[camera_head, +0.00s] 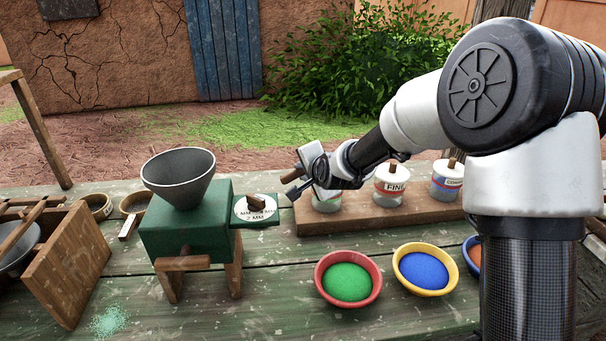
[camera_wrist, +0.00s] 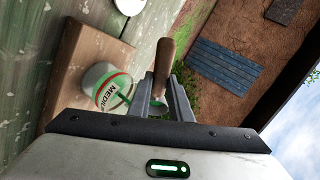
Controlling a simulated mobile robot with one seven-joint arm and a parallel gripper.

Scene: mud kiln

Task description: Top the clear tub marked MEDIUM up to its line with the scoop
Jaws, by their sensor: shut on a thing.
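My gripper (camera_head: 308,172) is shut on the wooden-handled scoop (camera_wrist: 163,66), whose handle sticks out past the fingers. The scoop's handle also shows in the head view (camera_head: 291,176). In the wrist view the scoop's bowl is largely hidden between the fingers; I cannot tell what it holds. The clear tub marked MEDIUM (camera_wrist: 107,90) stands on a wooden board, just left of the fingers in the wrist view. In the head view a tub (camera_head: 327,204) shows under my gripper, with its upper part and label hidden, so its fill level is unclear.
The tub marked FINE (camera_head: 391,186) and another tub (camera_head: 447,182) stand further right on the board (camera_head: 356,218). In front are a red bowl (camera_head: 374,287) of green powder and a yellow bowl (camera_head: 452,279) of blue powder. A green hopper mill (camera_head: 187,228) stands left.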

